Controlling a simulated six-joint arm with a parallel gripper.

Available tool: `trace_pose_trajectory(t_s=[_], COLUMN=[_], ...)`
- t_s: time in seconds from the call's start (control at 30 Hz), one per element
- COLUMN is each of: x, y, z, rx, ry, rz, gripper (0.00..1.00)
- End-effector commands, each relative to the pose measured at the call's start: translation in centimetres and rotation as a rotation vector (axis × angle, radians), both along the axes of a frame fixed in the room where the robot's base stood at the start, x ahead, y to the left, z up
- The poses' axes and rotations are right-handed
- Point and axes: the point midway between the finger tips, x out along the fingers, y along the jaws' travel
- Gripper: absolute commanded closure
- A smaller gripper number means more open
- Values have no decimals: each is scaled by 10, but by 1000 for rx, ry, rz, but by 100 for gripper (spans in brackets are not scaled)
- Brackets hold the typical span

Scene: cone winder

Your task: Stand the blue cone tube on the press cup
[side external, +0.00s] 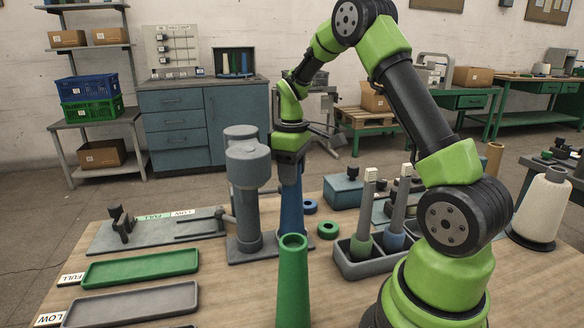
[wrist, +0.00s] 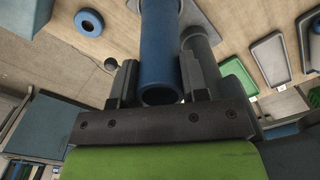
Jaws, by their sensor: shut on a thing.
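The blue cone tube (side external: 291,208) is upright in my gripper (side external: 291,163), just right of the grey press (side external: 247,205) in the side view. Its lower end is partly hidden behind the green cone tube (side external: 292,285), so I cannot tell whether it touches anything. In the wrist view the blue tube (wrist: 160,45) runs away from between my two fingers (wrist: 161,85), its open near end facing me. The grey press (wrist: 203,50) shows close beside it there. I cannot clearly make out the press cup in either view.
A green tray (side external: 140,267) and a grey tray (side external: 132,304) lie at the front left. A green ring (side external: 328,229) and a blue ring (side external: 309,206) lie right of the blue tube. A dark holder (side external: 368,262) with two brushes stands farther right.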

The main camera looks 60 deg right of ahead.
Motion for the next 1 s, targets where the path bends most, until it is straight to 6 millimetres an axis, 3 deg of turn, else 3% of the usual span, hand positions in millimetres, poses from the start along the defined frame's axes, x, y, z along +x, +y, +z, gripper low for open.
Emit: trace_pose_trajectory(t_s=[0.3, 0.33, 0.47, 0.77, 1.0], x=[0, 0, 0, 0, 1], y=[0, 0, 0, 0, -1], z=[-1, -1, -1, 2, 38], rx=[0, 0, 0, -1, -5], ry=[0, 0, 0, -1, -7], rz=[0, 0, 0, 0, -1], gripper=[80, 57, 30, 30, 30])
